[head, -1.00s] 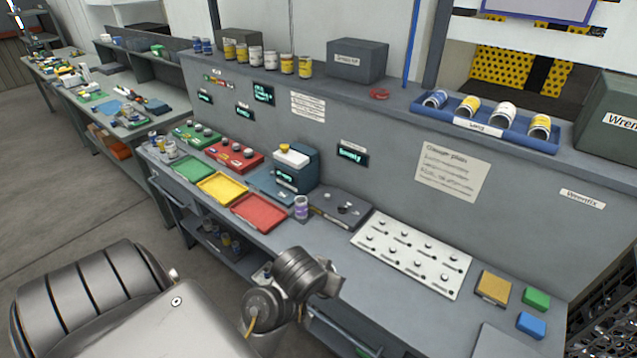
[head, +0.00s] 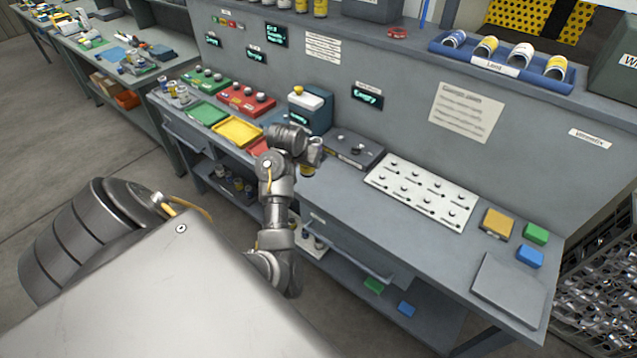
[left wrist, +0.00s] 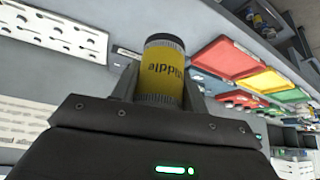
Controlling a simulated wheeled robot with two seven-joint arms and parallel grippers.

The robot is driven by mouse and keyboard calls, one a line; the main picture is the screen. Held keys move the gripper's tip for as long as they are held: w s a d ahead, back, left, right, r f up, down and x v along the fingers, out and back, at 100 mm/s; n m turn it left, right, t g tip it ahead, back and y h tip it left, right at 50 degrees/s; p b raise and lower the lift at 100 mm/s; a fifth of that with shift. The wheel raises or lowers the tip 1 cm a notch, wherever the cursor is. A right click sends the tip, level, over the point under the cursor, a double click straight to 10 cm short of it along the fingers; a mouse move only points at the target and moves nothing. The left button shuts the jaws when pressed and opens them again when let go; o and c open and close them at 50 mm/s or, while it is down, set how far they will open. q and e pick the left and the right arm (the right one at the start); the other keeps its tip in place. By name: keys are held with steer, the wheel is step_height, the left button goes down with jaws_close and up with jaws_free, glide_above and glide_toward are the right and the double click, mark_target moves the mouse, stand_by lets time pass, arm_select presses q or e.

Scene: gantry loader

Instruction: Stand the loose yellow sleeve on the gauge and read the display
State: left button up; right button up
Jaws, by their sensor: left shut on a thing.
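My left gripper (head: 313,152) is over the bench's front edge, between the red tray and a dark grey block. In the left wrist view it is shut on the yellow sleeve (left wrist: 162,72), which has dark lettering and grey end bands. In the head view only a small yellowish part of it (head: 307,170) shows below the gripper; whether it touches the bench is unclear. A blue-grey unit with a white and yellow top (head: 308,103) stands behind; I cannot tell whether it is the gauge. A wall display (head: 367,96) seems to read "Empty". My right gripper is not in view.
The dark grey block (head: 352,147) and a white peg board (head: 422,190) lie to the right. Green (head: 209,111), yellow (head: 238,130) and partly hidden red (head: 258,146) trays lie to the left. A blue bin of sleeves (head: 500,62) stands on the shelf. Bench right of the peg board is partly clear.

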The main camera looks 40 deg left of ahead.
arm_select(q)
steer(key=w+a+r+n, duration=0.1)
steer(key=w+a+r, duration=0.4)
steer(key=a, duration=0.4)
steer(key=w+d+r, duration=0.2)
steer(key=w+d, duration=0.1)
steer(key=w, duration=0.5)
steer(key=s+d+r+m+h, duration=0.1)
steer(key=s+d+r+m, duration=0.15)
steer(key=d, duration=0.65)
steer(key=s+d+r+m+h, duration=0.1)
steer(key=s+d+m+h, duration=0.15)
steer(key=d, duration=0.75)
steer(key=s+d+r+m+h, duration=0.1)
steer(key=s+d+m, duration=0.15)
steer(key=d, duration=0.65)
steer(key=s+d+f+m+g+h+b, duration=0.1)
steer(key=s+d+m+b, duration=0.1)
steer(key=s+m, duration=0.15)
steer(key=s+d+m+h+b, duration=0.1)
steer(key=s+d+m, duration=0.15)
steer(key=s, duration=0.25)
steer(key=s+f+m+b, duration=0.1)
steer(key=s+f+b, duration=0.1)
steer(key=f+b, duration=0.3)
steer(key=s+d+f+m+g+b, duration=0.1)
steer(key=s+f+b, duration=0.2)
steer(key=f+b, duration=0.3)
steer(key=shift+s+f+h, duration=0.25)
steer(key=shift+h, duration=0.2)
